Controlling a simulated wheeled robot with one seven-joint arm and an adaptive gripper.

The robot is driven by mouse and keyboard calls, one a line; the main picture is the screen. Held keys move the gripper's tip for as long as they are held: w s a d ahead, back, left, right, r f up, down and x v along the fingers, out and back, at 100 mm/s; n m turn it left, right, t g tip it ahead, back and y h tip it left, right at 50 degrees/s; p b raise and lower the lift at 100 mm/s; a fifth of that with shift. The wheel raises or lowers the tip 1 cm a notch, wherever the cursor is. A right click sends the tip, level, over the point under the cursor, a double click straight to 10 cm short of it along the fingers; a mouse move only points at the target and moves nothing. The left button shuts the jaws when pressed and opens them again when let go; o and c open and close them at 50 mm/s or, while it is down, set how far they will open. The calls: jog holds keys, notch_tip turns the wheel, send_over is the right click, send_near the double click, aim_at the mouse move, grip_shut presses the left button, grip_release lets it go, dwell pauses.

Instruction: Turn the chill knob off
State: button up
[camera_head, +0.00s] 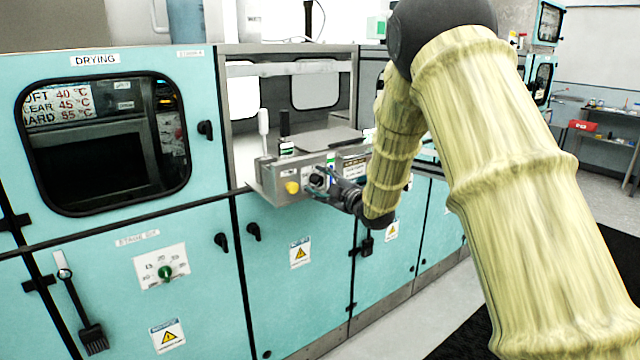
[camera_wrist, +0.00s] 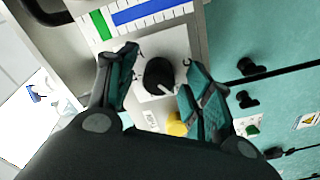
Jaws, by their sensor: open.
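A black round knob (camera_wrist: 158,77) with a pale pointer mark sits on a light plate with letters around it, on the front of a metal control box. In the wrist view the pointer aims toward the lower right. My gripper (camera_wrist: 163,68) is open, with one finger on each side of the knob. I cannot tell whether either finger touches it. In the head view my gripper (camera_head: 322,184) is at the box's front face, and it partly hides the knob. Whether this is the chill knob is not readable.
A yellow button (camera_head: 292,187) sits left of my gripper; it also shows beside the right finger in the wrist view (camera_wrist: 177,124). The metal box (camera_head: 268,181) juts out from the teal cabinets. A green knob (camera_head: 165,272) is on the lower left panel. Floor is clear below right.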

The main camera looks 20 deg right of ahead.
jog(key=v, duration=1.1)
jog(key=shift+s, duration=0.2)
jog(key=s+a+f+m+g+h, duration=0.1)
jog(key=s+f+m+g+h, duration=0.15)
jog(key=s+f, duration=0.65)
jog(key=s+a+f+m+g+h, duration=0.1)
jog(key=s+a+f+m+g, duration=0.2)
jog(key=f, duration=1.2)
jog(key=s+f+m+g+h, duration=0.15)
jog(key=s+f+m, duration=0.35)
jog(key=f, duration=0.8)
jog(key=s+a+f+m+g, duration=0.1)
jog(key=s+f+g, duration=0.2)
jog(key=s, duration=0.9)
jog(key=s+a+f+m+g, duration=0.1)
jog(key=s+f+m+g, duration=0.1)
jog(key=s+f, duration=0.5)
jog(key=s+a+f+m+g+h, duration=0.1)
jog(key=s+f+g, duration=0.4)
jog(key=s, duration=1.1)
jog(key=shift+s+a+f+m, duration=0.4)
jog(key=shift+a+f+m, duration=0.15)
jog(key=shift+a, duration=0.1)
